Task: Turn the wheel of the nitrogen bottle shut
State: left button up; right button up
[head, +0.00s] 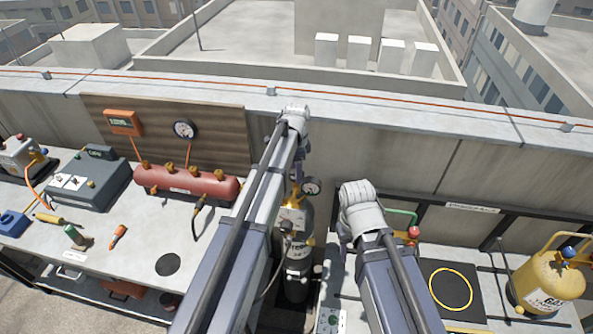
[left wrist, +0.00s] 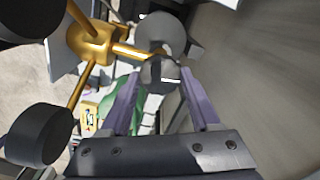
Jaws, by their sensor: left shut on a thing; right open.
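The nitrogen bottle (head: 298,270) is a dark grey cylinder with a pale label, upright in the gap between the two benches. Brass fittings and a round gauge (head: 312,186) sit at its top. In the left wrist view, a dark grey rounded knob, seemingly the wheel (left wrist: 160,74), is at the end of a brass stem from the brass body (left wrist: 95,45). My left gripper (left wrist: 160,84) is shut on it, a purple finger on each side. In the head view my left arm hides much of this. My right gripper (head: 344,250) is open beside the bottle, mostly hidden by its wrist.
On the left bench stand a red manifold (head: 187,184), a grey case (head: 90,177) and loose tools. A gauge board (head: 160,130) is on the parapet behind. A yellow cylinder (head: 547,285) and a black pad (head: 472,280) are on the right bench.

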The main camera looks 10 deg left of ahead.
pick_arm(q)
jog(key=shift+m, duration=0.9)
jog(key=o, duration=1.4)
jog(key=shift+c, duration=0.2)
jog(key=shift+r, duration=0.1)
notch_tip(320, 180, up, 8)
jog(key=p, duration=0.8)
jog(key=shift+f, duration=0.2)
